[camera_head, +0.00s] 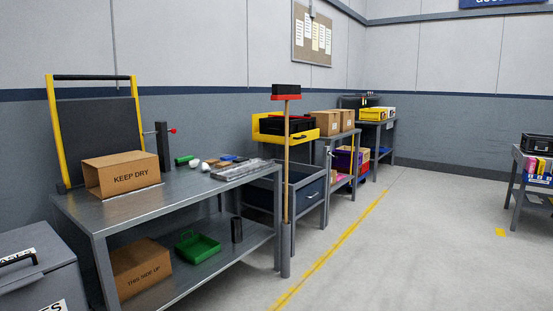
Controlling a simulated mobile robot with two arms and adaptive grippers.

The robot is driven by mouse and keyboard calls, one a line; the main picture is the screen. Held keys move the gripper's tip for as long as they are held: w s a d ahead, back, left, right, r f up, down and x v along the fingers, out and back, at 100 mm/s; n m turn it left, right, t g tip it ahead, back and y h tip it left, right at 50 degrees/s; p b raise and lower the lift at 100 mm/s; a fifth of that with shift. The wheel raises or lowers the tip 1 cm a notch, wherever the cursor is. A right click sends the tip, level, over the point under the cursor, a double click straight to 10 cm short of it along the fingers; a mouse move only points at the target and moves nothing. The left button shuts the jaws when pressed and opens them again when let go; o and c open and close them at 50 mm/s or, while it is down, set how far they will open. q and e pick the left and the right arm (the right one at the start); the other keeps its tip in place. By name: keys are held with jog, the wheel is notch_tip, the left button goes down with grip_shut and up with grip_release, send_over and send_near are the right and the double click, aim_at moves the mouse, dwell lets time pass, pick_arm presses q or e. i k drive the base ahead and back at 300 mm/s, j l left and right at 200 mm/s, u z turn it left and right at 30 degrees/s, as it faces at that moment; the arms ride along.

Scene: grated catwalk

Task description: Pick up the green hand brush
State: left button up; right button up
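A small green object (185,160) with a dark end lies on the top of the grey metal workbench (150,197), toward the back. It may be the green hand brush, but it is too small to tell for sure. A green dustpan-like tray (198,250) sits on the bench's lower shelf; I cannot see a brush in it clearly. Neither of my grippers shows in the head view.
A "KEEP DRY" carton (121,175) stands on the bench's left part, and white items (197,165) lie beside the green object. An upright broom (286,160) stands at the bench's right end. A grey case (40,275) is at lower left.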

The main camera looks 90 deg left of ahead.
aim_at(181, 161)
jog(key=u, duration=3.45)
